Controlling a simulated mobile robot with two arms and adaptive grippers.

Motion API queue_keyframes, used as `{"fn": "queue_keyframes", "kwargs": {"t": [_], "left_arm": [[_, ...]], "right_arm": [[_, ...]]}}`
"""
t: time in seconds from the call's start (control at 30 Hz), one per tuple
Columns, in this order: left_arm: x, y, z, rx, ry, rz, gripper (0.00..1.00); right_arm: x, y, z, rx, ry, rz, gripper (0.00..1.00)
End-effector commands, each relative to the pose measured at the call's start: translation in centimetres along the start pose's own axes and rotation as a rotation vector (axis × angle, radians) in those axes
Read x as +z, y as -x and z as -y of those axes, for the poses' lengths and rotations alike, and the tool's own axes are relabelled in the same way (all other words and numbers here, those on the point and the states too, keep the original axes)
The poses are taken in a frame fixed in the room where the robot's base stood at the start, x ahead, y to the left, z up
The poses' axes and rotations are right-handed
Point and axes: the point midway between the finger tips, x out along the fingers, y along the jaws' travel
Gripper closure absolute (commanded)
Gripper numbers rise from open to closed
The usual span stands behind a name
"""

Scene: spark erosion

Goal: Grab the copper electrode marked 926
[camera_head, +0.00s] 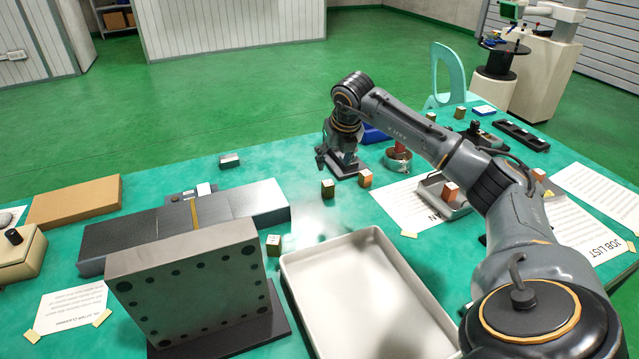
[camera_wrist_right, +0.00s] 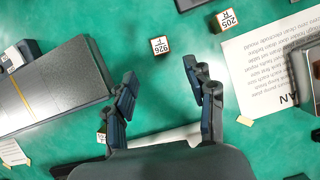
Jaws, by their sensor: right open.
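The copper electrode marked 926 (camera_wrist_right: 160,46) is a small cube with a white numbered top face, standing on the green table in the right wrist view. In the head view it appears to be the small brassy cube (camera_head: 328,188), its number too small to read. My right gripper (camera_wrist_right: 160,75) is open and empty, with its fingers spread to either side just below the cube in the picture. In the head view my right gripper (camera_head: 340,155) hangs over the table just behind the cube. My left gripper is not in view.
A cube marked 205 (camera_wrist_right: 227,18) stands to the right, by a taped paper sheet (camera_wrist_right: 262,62). Another cube (camera_head: 273,245) stands by the drilled steel plate (camera_head: 190,285). A long steel block (camera_head: 150,225) lies left, a white tray (camera_head: 300,290) in front.

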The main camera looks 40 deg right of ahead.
Motion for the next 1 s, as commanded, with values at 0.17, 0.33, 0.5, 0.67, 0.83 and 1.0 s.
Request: {"fn": "queue_keyframes", "kwargs": {"t": [0.17,0.33,0.5,0.67,0.83,1.0], "left_arm": [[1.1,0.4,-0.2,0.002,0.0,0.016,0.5],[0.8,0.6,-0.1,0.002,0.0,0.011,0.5],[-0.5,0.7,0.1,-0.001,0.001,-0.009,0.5],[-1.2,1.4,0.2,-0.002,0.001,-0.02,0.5],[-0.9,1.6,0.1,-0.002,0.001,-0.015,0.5],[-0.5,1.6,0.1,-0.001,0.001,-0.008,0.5]], "right_arm": [[-0.1,-3.7,-0.1,0.0,-0.001,-0.005,0.45],[-0.1,-6.2,-0.1,0.0,-0.001,-0.003,0.45],[-0.1,-7.3,-0.1,0.0,0.001,-0.002,0.45],[-0.4,-9.4,-0.1,0.0,-0.001,-0.005,0.45],[-0.4,-11.7,-0.2,0.001,-0.002,-0.002,0.45],[-0.4,-12.2,-0.1,0.0,0.0,0.0,0.45]]}}
